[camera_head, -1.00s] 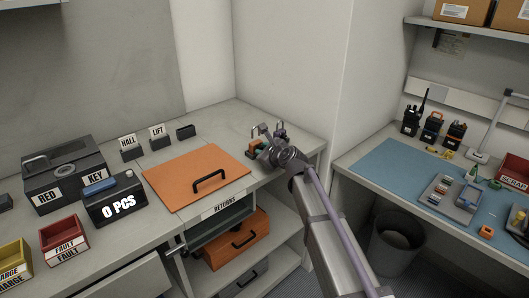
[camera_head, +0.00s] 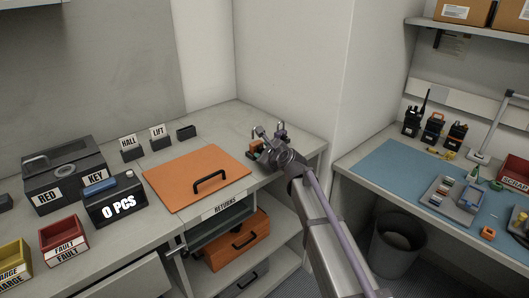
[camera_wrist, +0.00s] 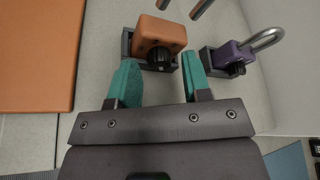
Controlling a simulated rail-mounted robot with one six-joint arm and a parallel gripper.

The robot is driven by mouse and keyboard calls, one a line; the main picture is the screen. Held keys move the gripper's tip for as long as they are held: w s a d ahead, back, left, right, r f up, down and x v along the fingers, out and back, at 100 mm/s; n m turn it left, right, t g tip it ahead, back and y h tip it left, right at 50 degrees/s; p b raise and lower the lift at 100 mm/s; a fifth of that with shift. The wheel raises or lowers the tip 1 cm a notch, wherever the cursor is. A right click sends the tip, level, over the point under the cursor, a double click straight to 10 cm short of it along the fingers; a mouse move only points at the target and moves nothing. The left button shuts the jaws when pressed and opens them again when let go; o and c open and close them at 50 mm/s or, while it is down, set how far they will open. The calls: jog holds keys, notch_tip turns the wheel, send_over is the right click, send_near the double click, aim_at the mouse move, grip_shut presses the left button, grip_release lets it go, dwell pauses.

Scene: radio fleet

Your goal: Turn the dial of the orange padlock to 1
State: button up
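The orange padlock (camera_wrist: 160,33) sits in a dark holder at the top middle of the wrist view, with its black ribbed dial (camera_wrist: 159,60) facing my gripper. In the head view the padlock (camera_head: 254,150) is small and partly hidden by my arm. My gripper (camera_wrist: 160,66) is open, with one teal finger on each side of the dial. Gaps show between the fingers and the dial, so it is not clamped. The dial's numbers and its current setting are too small to read.
A purple padlock (camera_wrist: 232,55) with a steel shackle stands close to the right finger. An orange panel with a handle (camera_head: 197,177) lies left on the counter. The counter ends at a wall behind. A blue mat bench (camera_head: 395,165) is at the right.

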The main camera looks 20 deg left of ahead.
jog(key=shift+o, duration=0.4)
jog(key=p+v, duration=0.3)
jog(key=v, duration=0.7)
jog(key=shift+s+d, duration=0.25)
jog(key=shift+d, duration=0.05)
jog(key=shift+d+r, duration=0.1)
